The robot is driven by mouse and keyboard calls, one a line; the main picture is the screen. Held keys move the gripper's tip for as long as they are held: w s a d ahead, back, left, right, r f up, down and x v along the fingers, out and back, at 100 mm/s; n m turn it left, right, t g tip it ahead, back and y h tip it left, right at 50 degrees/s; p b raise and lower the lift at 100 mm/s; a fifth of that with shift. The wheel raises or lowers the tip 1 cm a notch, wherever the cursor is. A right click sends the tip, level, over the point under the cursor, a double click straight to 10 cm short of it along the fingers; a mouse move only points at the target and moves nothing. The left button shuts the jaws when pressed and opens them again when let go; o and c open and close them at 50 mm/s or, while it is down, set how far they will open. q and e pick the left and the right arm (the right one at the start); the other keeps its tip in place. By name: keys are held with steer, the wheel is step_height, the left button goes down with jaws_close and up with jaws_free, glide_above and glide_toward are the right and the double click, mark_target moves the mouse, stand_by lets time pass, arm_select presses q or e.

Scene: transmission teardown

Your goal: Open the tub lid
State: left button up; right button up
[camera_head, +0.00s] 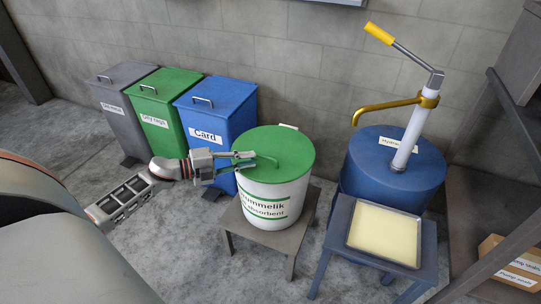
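The tub (274,207) is white with green bands and black lettering. It stands upright on a small grey-brown stool. Its round green lid (292,145) sits on top, closed, and a thin green handle (270,159) shows on the lid. My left gripper (254,160) reaches in from the left, over the lid's left part. Its two fingers are apart, with a visible gap, and their tips are close to the handle's left end. I cannot tell whether they touch it. My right gripper is not in view.
Grey (117,110), green (157,112) and blue (213,112) bins stand left against the block wall. Right of the tub are a blue drum (390,165) with a hand pump (405,140) and a blue stand with a cream-filled tray (385,233). A cardboard box (510,265) sits lower right.

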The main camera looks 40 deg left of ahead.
mark_target(263, 157)
arm_select(q)
steer(key=shift+b+x, duration=0.3)
steer(key=shift+x, duration=2.9)
jaws_close()
